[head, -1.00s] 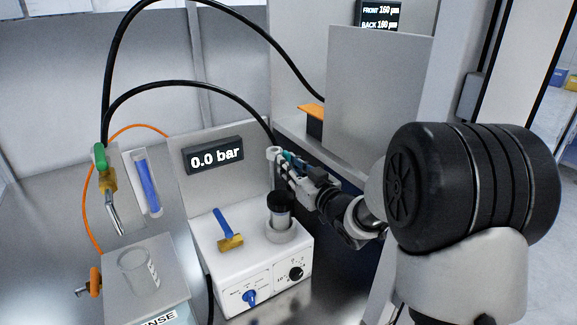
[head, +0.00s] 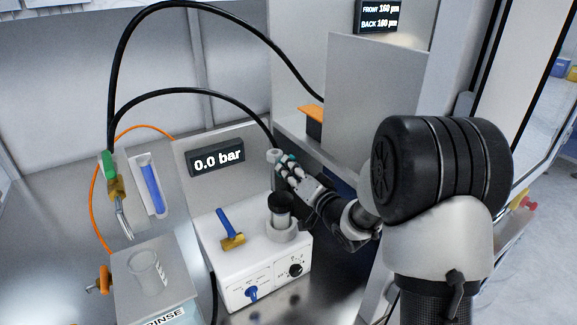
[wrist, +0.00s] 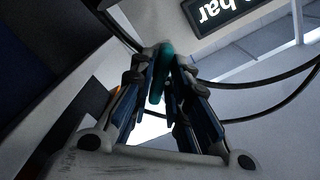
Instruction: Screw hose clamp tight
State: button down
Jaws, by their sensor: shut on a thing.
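A black hose (head: 190,90) arcs down to this fitting. In the wrist view my gripper's two fingers (wrist: 160,62) are closed in on a teal piece (wrist: 157,82), which looks like the clamp's screw handle. Only a little of the teal shows in the head view (head: 292,158). The clamp band itself is hidden or too small to make out.
A display (head: 217,159) reads 0.0 bar. A beaker (head: 147,270) stands at left. A grey panel (head: 375,105) rises behind my arm.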

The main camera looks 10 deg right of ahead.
jog(key=m+p, duration=0.2)
jog(key=m, duration=0.1)
jog(key=shift+r, duration=0.15)
jog(key=m+p, duration=0.2)
jog(key=m, duration=0.2)
jog(key=shift+m+p, duration=0.3)
jog(key=shift+m, duration=0.1)
jog(key=c, duration=1.4)
grip_release()
jog(key=shift+c, duration=0.2)
jog(key=shift+s, duration=0.1)
jog(key=v, duration=0.6)
jog(key=shift+b, duration=0.3)
